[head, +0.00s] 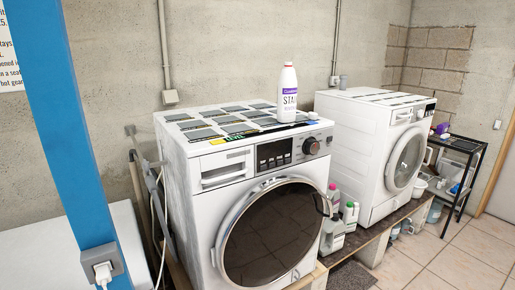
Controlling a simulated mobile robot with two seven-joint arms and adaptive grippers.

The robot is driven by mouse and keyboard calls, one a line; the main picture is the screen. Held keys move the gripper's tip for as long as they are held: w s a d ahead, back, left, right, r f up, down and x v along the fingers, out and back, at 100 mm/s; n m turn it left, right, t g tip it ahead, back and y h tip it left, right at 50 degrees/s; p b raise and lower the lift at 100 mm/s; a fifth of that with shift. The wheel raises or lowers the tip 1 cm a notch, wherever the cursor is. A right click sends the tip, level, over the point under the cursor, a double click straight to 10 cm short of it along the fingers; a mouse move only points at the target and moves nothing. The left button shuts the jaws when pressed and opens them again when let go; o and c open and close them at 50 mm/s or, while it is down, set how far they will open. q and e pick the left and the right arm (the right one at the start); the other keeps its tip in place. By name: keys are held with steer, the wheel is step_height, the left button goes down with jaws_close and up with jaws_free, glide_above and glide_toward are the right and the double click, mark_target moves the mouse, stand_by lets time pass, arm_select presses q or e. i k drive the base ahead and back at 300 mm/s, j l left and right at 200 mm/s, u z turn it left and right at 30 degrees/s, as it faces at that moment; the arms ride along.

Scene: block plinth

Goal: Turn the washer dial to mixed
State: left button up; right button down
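The nearer white washer (196,220) stands in the middle of the head view, with a large dark round door (268,235). Its dial (311,146) is a dark round knob with a lighter rim at the right of the front panel, beside a black display (274,154). The dial's markings are too small to read, so its setting cannot be told. A second white washer (372,150) stands further back at the right, its panel seen at an angle. Neither of my grippers is in view.
A white bottle (288,94) stands on the nearer washer's top. Several bottles (334,235) stand between the machines. A blue post (72,130) with a plugged-in socket (102,269) rises at the left. A black shelf rack (460,170) is at the right. Tiled floor (455,262) is clear at lower right.

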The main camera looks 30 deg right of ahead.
mark_target(311, 147)
steer(key=z, duration=1.3)
